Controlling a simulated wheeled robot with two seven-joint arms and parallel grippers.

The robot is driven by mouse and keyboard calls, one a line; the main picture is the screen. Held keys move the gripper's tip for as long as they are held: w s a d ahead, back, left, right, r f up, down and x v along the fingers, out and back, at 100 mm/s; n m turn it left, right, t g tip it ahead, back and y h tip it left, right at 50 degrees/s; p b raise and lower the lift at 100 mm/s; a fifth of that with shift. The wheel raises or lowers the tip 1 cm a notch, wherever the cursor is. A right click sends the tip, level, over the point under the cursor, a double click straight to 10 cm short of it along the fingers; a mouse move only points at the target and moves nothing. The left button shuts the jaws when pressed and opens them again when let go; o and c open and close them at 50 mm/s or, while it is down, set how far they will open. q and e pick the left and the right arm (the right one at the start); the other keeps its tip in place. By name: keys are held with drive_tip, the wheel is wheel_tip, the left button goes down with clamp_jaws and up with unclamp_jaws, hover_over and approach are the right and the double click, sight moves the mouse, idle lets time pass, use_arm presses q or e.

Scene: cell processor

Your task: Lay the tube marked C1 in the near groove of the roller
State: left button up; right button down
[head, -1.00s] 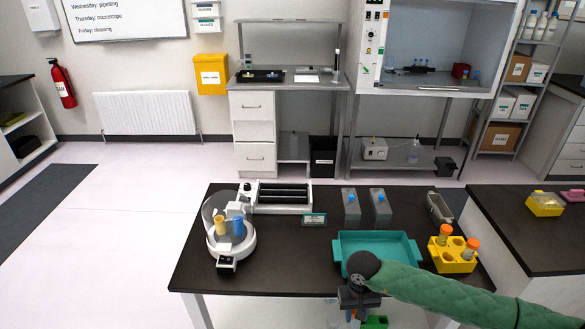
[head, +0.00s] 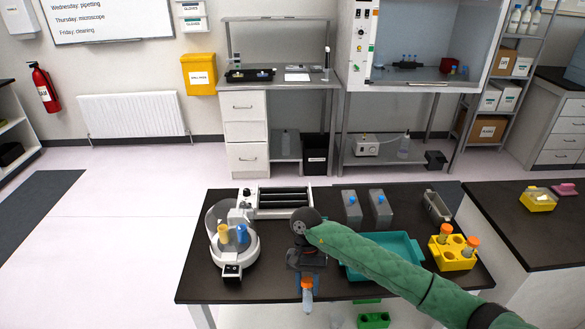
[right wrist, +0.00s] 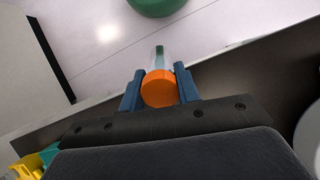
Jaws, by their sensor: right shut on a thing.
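My right gripper (head: 307,282) is shut on an orange-capped clear tube (head: 307,298). The tube hangs below the gripper at the front edge of the dark bench. In the right wrist view the orange cap (right wrist: 160,90) sits between the two blue fingers, with the clear body beyond it. I cannot read any C1 mark. The roller (head: 284,199), white with dark rollers, stands at the back of the bench, behind and left of the gripper. No tube shows on it; my arm's joint stands close to its right front corner in the picture. My left gripper is not in view.
A round white device (head: 232,270) with a yellow and a blue tube stands left of the gripper. The teal tray (head: 410,250) is partly behind my arm. A yellow rack (head: 455,262) holds orange-capped tubes at right. Two grey blue-topped containers (head: 352,208) stand behind.

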drive_tip(key=shift+w+a+r+m, duration=0.25)
drive_tip(key=shift+a+r+m, duration=0.05)
drive_tip(key=shift+r, duration=0.1)
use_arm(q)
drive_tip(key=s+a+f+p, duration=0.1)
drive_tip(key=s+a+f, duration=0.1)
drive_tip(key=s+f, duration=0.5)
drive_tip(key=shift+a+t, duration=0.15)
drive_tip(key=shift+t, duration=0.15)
use_arm(e)
drive_tip(key=w+a+r+m+t+y, duration=0.1)
drive_tip(key=w+r+m+y, duration=0.3)
drive_tip(key=m, duration=0.5)
drive_tip(key=w+a+r+m+t+y, duration=0.1)
drive_tip(key=w+r+m+t+y, duration=0.3)
drive_tip(key=r+m+y, duration=0.4)
drive_tip(key=shift+w+r+m+y, duration=0.3)
drive_tip(key=shift+w+m, duration=0.1)
drive_tip(key=shift+w, duration=0.25)
